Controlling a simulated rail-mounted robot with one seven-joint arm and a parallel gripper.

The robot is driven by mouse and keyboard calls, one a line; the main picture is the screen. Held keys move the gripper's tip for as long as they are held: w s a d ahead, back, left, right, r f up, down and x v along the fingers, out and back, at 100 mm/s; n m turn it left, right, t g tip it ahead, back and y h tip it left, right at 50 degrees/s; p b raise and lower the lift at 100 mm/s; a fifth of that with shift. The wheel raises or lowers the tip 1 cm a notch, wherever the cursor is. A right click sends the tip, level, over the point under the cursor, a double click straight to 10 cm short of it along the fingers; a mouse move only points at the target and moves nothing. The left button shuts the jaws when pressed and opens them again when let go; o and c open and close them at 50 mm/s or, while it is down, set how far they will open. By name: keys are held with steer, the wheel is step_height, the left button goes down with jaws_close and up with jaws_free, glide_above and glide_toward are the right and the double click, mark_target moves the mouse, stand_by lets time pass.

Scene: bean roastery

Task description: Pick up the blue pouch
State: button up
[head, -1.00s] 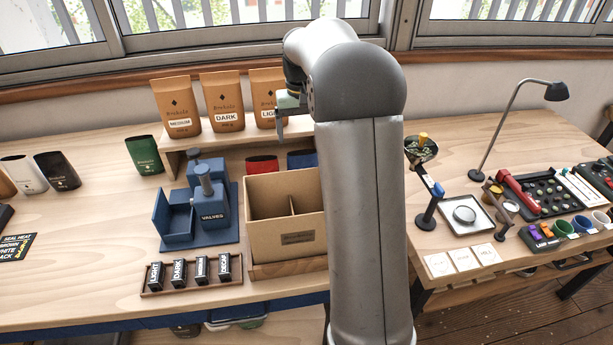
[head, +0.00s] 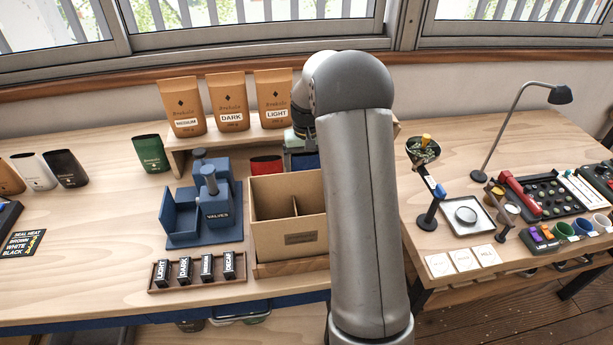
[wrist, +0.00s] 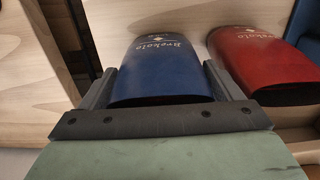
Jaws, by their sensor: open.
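The blue pouch (wrist: 155,70) stands in the wrist view with pale lettering across it. My gripper (wrist: 158,88) is open, with one finger on each side of the blue pouch. Whether the fingers touch it I cannot tell. In the head view the blue pouch (head: 305,161) shows only in part, behind the cardboard box and beside my arm. My gripper (head: 300,150) is at the pouch there, mostly hidden by my arm.
A red pouch (wrist: 262,62) stands close beside the blue one. A divided cardboard box (head: 287,238) stands in front of them. A wooden shelf (head: 180,160) with several brown bags is behind. A blue valve holder (head: 203,205) stands to the left.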

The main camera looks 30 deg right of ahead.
steer(key=c, duration=0.8)
steer(key=shift+r, duration=0.1)
